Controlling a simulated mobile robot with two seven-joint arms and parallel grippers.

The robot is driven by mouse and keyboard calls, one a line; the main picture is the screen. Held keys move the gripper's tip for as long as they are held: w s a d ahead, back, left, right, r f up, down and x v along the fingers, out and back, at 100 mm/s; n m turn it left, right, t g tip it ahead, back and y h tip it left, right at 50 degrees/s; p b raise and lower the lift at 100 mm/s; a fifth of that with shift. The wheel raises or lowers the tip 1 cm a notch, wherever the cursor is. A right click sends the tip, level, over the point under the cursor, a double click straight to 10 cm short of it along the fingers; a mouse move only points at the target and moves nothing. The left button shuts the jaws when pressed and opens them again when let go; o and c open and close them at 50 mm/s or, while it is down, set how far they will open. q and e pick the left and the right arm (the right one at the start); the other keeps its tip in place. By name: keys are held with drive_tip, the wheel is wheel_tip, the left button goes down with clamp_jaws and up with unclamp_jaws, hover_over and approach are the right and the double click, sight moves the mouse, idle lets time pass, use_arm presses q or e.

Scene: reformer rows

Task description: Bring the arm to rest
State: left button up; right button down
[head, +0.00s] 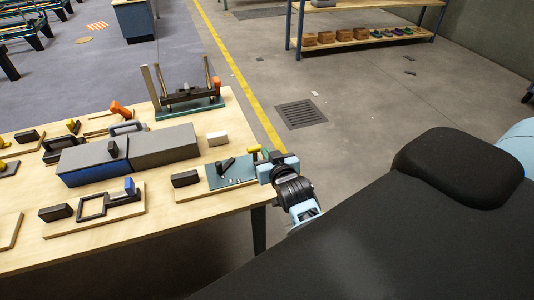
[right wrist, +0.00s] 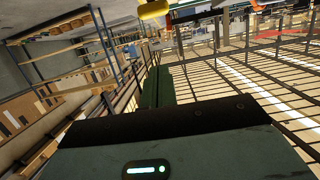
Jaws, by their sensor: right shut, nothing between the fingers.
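My right arm comes up from the lower right in the head view. My right gripper (head: 264,168) is at the right edge of the wooden table (head: 150,222), beside a small board with a blue-green plate (head: 228,173). Whether it touches the board or the yellow-knobbed part there I cannot tell. In the right wrist view its dark green fingers (right wrist: 157,88) are together with nothing between them. My left gripper is not in view.
The table holds a grey-blue box (head: 88,160), a fixture with uprights (head: 187,106), a white block (head: 217,138) and several boards with black handles. Open floor with a drain grate (head: 300,114) lies right of the table. A shelf (head: 365,38) with small boxes stands behind.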

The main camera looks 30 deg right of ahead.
drive_tip(key=s+a+f+n+g+y, duration=0.1)
drive_tip(key=s+a+f, duration=0.3)
drive_tip(key=s, duration=0.6)
drive_tip(key=s+a+f+n+g+y, duration=0.2)
drive_tip(key=s+a+f, duration=0.2)
drive_tip(key=s+f, duration=0.5)
drive_tip(key=s+a+f+n+g+y, duration=0.1)
drive_tip(key=s+a+f, duration=0.3)
drive_tip(key=s, duration=0.7)
wheel_tip(320, 180, down, 2)
drive_tip(key=shift+f+n+g+y, duration=0.25)
drive_tip(key=shift+n+g+y, duration=0.15)
drive_tip(key=shift+g+y, duration=0.25)
